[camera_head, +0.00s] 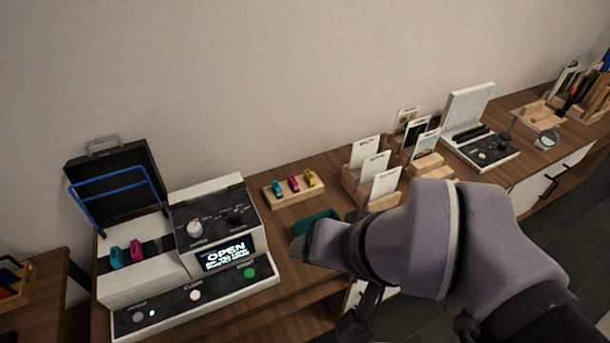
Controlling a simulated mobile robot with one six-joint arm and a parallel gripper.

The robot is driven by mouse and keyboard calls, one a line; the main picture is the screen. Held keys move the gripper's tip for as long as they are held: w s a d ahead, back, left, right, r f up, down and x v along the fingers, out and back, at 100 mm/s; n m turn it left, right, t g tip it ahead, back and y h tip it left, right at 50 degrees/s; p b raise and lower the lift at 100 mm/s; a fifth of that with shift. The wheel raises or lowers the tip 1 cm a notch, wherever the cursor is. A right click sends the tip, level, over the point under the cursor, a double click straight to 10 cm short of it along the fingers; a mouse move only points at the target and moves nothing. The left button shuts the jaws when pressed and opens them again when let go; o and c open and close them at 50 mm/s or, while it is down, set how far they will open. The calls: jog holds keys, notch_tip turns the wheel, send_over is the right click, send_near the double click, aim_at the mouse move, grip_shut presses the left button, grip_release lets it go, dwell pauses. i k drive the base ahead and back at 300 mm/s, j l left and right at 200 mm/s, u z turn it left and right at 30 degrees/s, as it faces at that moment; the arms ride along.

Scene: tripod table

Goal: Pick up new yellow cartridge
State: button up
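A small yellow cartridge (309,178) stands at the right end of a light wooden holder (288,199), beside a magenta cartridge (294,183) and a blue one (278,187). The holder is on the wooden table behind my gripper. My arm reaches in from the lower right. My gripper (303,245) points left, in front of and below the holder, apart from the yellow cartridge. Its fingers are dark and seen partly from behind, so whether they are open or shut is unclear.
A white printer-like machine (150,290) with a raised lid and an "OPEN" screen stands at the left, holding blue and magenta cartridges. A dark teal tray (316,219) lies just behind my gripper. Wooden card holders (382,201) stand right of the cartridge holder.

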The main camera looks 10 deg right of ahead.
aim_at(309, 178)
jog(key=i+l+u, duration=0.5)
jog(key=l, duration=0.15)
jog(key=l+u, duration=0.25)
jog(key=i+l, duration=0.05)
jog(key=l, duration=0.05)
